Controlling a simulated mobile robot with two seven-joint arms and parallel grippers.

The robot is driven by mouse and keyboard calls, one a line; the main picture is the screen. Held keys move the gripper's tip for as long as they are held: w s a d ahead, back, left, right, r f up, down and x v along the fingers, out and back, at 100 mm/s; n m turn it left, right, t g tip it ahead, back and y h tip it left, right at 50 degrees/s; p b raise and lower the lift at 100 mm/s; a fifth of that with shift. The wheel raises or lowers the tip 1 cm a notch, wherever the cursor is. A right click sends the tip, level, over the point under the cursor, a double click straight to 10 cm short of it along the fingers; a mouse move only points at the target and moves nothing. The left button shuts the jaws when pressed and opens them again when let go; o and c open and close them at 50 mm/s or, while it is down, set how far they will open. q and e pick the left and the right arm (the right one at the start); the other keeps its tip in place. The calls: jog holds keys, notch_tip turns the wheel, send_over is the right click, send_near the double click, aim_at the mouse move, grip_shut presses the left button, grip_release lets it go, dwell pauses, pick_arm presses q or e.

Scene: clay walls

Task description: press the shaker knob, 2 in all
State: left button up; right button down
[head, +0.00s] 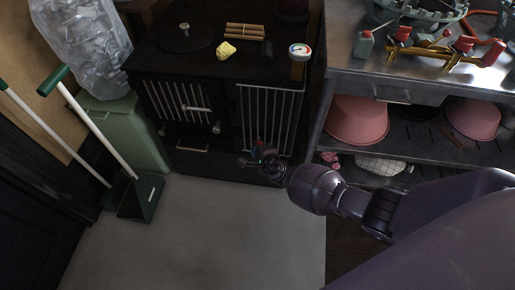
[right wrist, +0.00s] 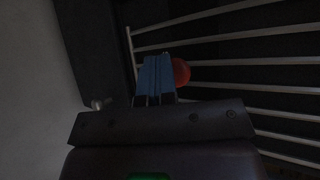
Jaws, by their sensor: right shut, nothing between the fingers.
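The shaker knob appears to be the round red knob (right wrist: 181,71) in the right wrist view, in front of the pale bars of the stove. My right gripper (right wrist: 155,78) is shut and empty, its blue fingers side by side. The fingertips overlap the knob's left edge in that view; I cannot tell whether they touch it. In the head view my right gripper (head: 258,162) is low at the front of the black stove (head: 207,140), below the right barred door. The knob is too small and dark there to make out surely. My left gripper is not in view.
On the stove top are a yellow lump (head: 225,50), wooden sticks (head: 244,30) and a round gauge (head: 300,50). A metal workbench (head: 345,82) with pink bowls (head: 357,120) stands at right. A green bin (head: 130,135) and dustpan (head: 140,197) stand left. The floor in front is clear.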

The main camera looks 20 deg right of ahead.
jog(key=shift+w+d, duration=0.15)
jog(key=shift+w, duration=0.05)
jog(key=shift+s, duration=0.1)
dwell(0.4)
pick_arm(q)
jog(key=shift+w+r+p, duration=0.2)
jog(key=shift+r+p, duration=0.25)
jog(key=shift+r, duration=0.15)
pick_arm(e)
jog(key=shift+s+a, duration=0.9)
jog(key=shift+s, duration=0.3)
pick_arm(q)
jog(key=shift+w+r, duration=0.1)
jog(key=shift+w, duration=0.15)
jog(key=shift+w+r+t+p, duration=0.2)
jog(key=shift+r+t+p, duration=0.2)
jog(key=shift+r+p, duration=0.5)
pick_arm(e)
jog(key=s+a, duration=0.2)
jog(key=s, duration=0.2)
jog(key=shift+s+a, duration=0.1)
jog(key=shift+a, duration=0.3)
